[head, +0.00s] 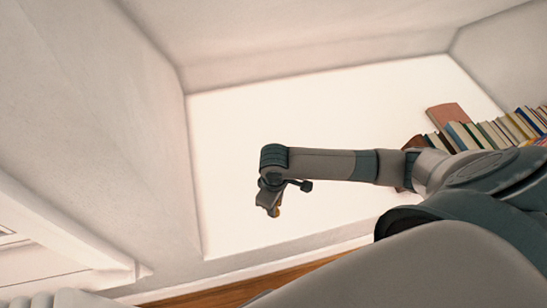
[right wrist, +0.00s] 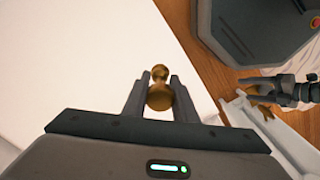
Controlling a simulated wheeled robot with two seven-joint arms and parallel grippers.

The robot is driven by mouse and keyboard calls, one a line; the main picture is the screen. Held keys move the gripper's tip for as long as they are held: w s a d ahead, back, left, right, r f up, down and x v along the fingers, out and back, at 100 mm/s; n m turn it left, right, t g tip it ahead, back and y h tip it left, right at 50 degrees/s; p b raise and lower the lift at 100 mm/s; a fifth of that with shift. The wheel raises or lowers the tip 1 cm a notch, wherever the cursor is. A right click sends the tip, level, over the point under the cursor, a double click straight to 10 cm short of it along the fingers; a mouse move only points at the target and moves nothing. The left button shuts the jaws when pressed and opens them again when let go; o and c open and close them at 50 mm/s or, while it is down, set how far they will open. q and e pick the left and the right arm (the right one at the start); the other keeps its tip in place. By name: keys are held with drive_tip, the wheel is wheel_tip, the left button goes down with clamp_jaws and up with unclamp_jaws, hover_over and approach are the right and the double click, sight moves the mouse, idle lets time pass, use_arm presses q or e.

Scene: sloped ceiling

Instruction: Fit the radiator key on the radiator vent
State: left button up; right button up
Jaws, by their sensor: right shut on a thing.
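My right gripper (head: 272,210) is shut on a small brass piece, which I take for the radiator key (right wrist: 160,90). In the right wrist view the piece stands between the two fingers, with a rounded knob at its far end. In the head view only a speck of it shows at the fingertips. It is held in the air, apart from other things. A dark gripper, which I take for my left one (right wrist: 262,84), shows at the right of the wrist view, by a white piece with small brass bits (right wrist: 264,110). I cannot tell whether that is the radiator vent.
A row of books (head: 490,132) stands at the right of the white surface (head: 235,125), with a reddish book (head: 449,116) behind. The white surface is otherwise clear. A pale ribbed shape (head: 50,299) shows at the lower left, unclear. Wooden floor (head: 225,292) lies below.

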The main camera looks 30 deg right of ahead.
drive_tip(key=shift+w+r, duration=0.1)
drive_tip(key=shift+w+a+r, duration=0.15)
drive_tip(key=shift+r, duration=0.1)
drive_tip(key=w+r+m, duration=0.1)
drive_tip(key=r+m, duration=0.2)
drive_tip(key=r, duration=1.1)
drive_tip(key=w+a+r+m, duration=0.1)
drive_tip(key=w+r+m, duration=0.1)
drive_tip(key=r, duration=1.3)
drive_tip(key=shift+w+a+m, duration=0.3)
drive_tip(key=shift+m, duration=0.3)
